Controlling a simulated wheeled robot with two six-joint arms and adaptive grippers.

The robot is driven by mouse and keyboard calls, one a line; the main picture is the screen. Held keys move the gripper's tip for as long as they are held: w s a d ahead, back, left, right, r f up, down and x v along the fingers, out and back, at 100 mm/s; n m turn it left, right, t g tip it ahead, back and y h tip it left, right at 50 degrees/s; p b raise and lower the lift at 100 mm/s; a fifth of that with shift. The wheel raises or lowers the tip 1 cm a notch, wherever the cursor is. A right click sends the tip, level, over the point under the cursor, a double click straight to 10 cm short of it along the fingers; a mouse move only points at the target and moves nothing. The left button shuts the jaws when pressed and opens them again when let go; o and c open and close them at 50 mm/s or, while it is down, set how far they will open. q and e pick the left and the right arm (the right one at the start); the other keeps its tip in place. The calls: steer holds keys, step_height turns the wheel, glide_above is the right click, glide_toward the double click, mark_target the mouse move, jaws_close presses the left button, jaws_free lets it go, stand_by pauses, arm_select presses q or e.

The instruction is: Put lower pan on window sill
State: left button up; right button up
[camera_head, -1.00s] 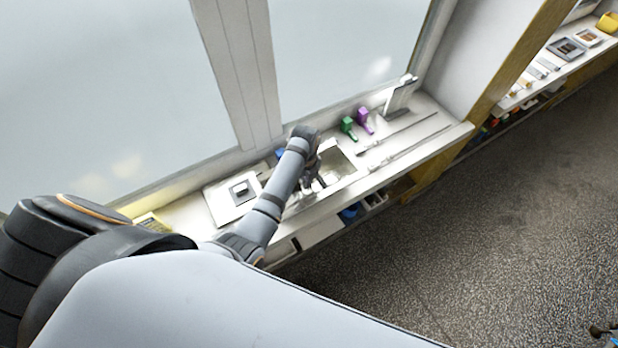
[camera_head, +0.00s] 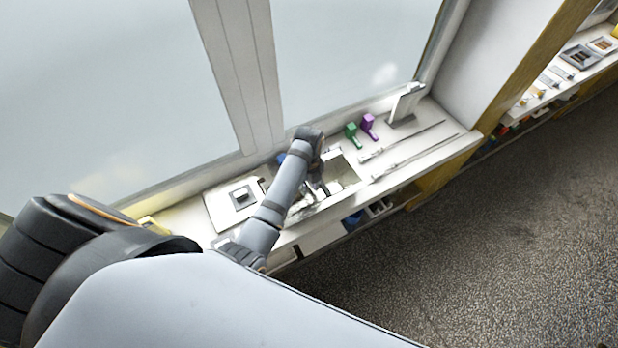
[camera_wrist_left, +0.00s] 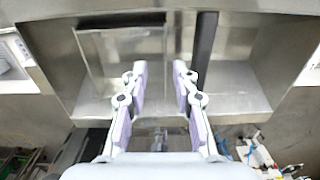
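My left arm reaches down over the sill counter in the head view, and its gripper (camera_head: 318,188) is at a metal basin (camera_head: 345,165) set in the counter. In the left wrist view the gripper (camera_wrist_left: 160,70) points into a shiny steel basin (camera_wrist_left: 232,88). Its two fingers are parallel and well apart, with nothing clearly held between them. A flat steel pan-like piece (camera_wrist_left: 120,48) lies in the basin beside the left finger; I cannot tell if this is the lower pan. My right gripper is not in view.
The window sill counter (camera_head: 428,153) holds green (camera_head: 352,134) and purple (camera_head: 368,125) items, long thin rods (camera_head: 412,154) and a white plate with a grey square (camera_head: 242,197). A framed panel (camera_head: 403,104) stands at its right end. Dark floor (camera_head: 500,240) is open in front.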

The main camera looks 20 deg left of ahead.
arm_select(q)
step_height(320, 180, up, 9)
steer(key=b, duration=0.1)
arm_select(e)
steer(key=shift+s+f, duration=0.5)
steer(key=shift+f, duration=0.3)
arm_select(q)
steer(key=shift+s+f, duration=0.15)
steer(key=shift+f, duration=0.1)
